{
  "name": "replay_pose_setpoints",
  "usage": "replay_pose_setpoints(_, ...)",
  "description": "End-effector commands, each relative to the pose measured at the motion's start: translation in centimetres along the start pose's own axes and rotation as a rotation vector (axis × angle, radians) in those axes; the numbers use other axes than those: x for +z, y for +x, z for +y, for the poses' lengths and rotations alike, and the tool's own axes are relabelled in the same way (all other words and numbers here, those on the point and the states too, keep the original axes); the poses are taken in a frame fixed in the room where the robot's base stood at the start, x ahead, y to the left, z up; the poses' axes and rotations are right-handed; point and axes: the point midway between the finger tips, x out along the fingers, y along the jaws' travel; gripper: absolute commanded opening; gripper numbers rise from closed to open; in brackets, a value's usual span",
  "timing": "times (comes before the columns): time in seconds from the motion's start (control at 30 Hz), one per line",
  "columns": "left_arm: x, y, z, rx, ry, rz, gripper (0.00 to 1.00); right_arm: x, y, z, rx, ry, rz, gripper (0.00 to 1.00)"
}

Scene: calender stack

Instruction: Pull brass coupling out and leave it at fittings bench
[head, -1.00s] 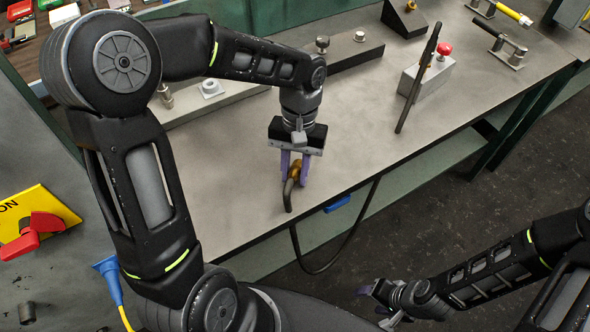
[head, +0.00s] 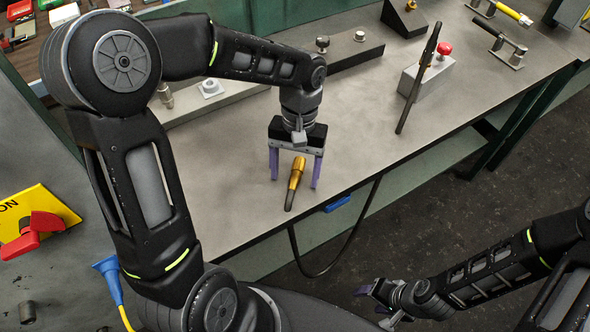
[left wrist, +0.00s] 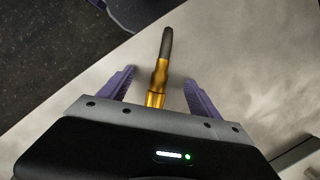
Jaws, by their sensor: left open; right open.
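The brass coupling (head: 296,172), with a dark rod or hose end (head: 290,199), is at the front part of the grey bench top (head: 240,205). My left gripper (head: 295,184) is open around it, one purple finger on each side with clear gaps. In the left wrist view the brass coupling (left wrist: 158,82) shows between the spread fingers (left wrist: 160,88), its dark end pointing away. It appears to lie on the bench. My right gripper (head: 378,304) is open, low at the bottom right, away from the bench.
A grey block with a red knob (head: 425,78) and a dark upright bar (head: 418,80) stand to the right. Grey rails (head: 345,58) lie behind. A black cable (head: 305,268) hangs off the front edge. A yellow plate with a red switch (head: 35,225) is at left.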

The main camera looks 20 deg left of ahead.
Motion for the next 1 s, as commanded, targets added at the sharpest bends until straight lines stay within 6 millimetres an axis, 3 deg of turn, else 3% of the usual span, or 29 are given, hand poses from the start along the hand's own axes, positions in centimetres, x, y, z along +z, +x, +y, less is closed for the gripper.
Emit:
replay_pose_setpoints(0.37, 0.0, -0.2, 0.0, 0.0, 0.0, 0.0, 0.73, 0.0, -0.2, -0.1, 0.0, 0.0, 0.0, 0.58)
replay_pose_setpoints(1.0, 0.1, -4.3, 0.0, 0.0, 0.0, 0.0, 0.73, 0.0, -3.2, -1.2, 0.0, 0.0, 0.0, 0.58)
